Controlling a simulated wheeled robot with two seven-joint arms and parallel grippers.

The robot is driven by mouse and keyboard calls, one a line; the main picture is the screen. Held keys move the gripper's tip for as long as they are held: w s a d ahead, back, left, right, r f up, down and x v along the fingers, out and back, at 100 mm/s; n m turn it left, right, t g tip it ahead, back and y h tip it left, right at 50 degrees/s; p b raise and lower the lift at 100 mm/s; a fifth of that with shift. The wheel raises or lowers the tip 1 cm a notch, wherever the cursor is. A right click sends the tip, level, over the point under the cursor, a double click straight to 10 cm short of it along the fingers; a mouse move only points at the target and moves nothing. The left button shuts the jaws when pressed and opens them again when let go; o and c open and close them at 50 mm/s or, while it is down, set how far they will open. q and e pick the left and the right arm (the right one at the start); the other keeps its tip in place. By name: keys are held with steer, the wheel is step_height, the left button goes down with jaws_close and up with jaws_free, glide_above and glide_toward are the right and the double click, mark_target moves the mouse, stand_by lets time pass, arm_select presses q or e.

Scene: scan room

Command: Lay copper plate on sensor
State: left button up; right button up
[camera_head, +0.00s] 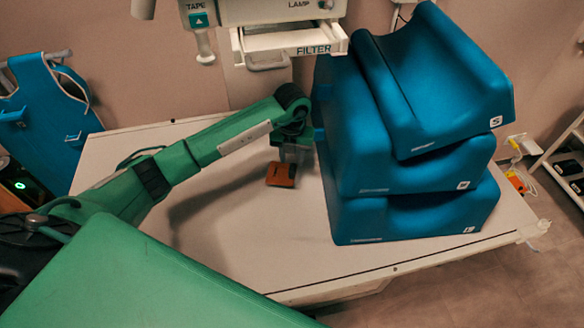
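The copper plate (281,175) is a small orange-brown piece near the middle of the pale table (250,225), left of the blue cushions. My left gripper (287,158) points down right above it, its fingertips at the plate's upper edge. I cannot tell whether the fingers are closed on the plate or whether the plate rests on the table. No separate sensor stands out in this view. My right gripper is not in view.
Several blue foam cushions (410,190) are stacked on the table's right part, close to my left gripper. A machine head with a FILTER tray (292,42) hangs above the back edge. The table's front middle is clear. A blue apron (45,115) hangs at the left.

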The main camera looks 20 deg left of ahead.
mark_target(292, 167)
arm_select(q)
step_height(292, 167, up, 8)
steer(key=b, duration=0.2)
steer(key=shift+f, duration=0.25)
steer(key=shift+f, duration=0.1)
